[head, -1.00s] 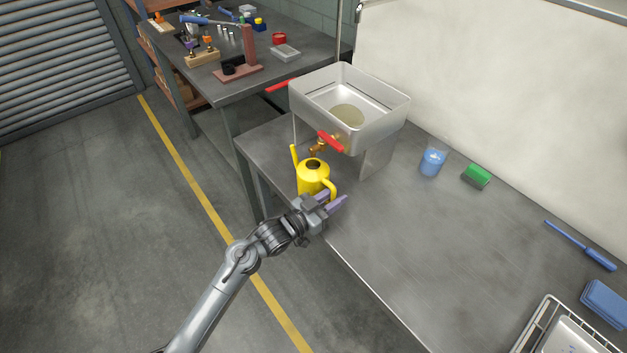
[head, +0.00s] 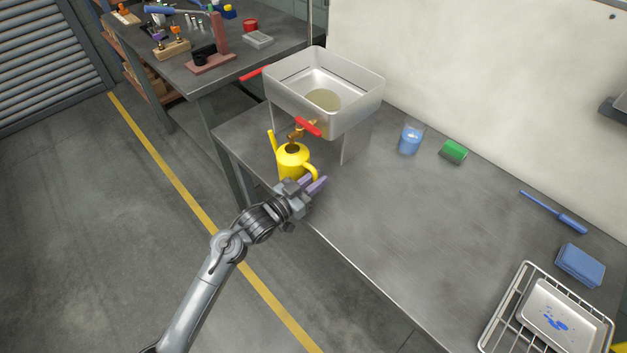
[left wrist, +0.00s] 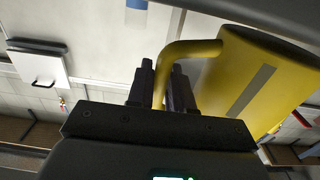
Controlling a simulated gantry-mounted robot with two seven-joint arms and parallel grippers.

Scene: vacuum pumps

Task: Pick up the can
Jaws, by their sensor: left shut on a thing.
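The yellow watering can (head: 292,160) stands upright at the near left edge of the metal table, below the brass tap with a red handle (head: 307,126). Its spout points up on the left and its handle is on the right. My left gripper (head: 316,185) is at the handle side of the can. In the left wrist view the yellow can (left wrist: 258,80) fills the upper right, and its curved handle runs down between the two dark fingers of the gripper (left wrist: 163,85), which are shut on it. My right gripper is not in view.
A metal sink box (head: 330,100) stands behind the can. A blue cup (head: 411,140), green sponge (head: 454,151), blue brush (head: 555,212), blue cloths (head: 580,264) and a wire rack (head: 491,330) lie to the right. The table's middle is clear.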

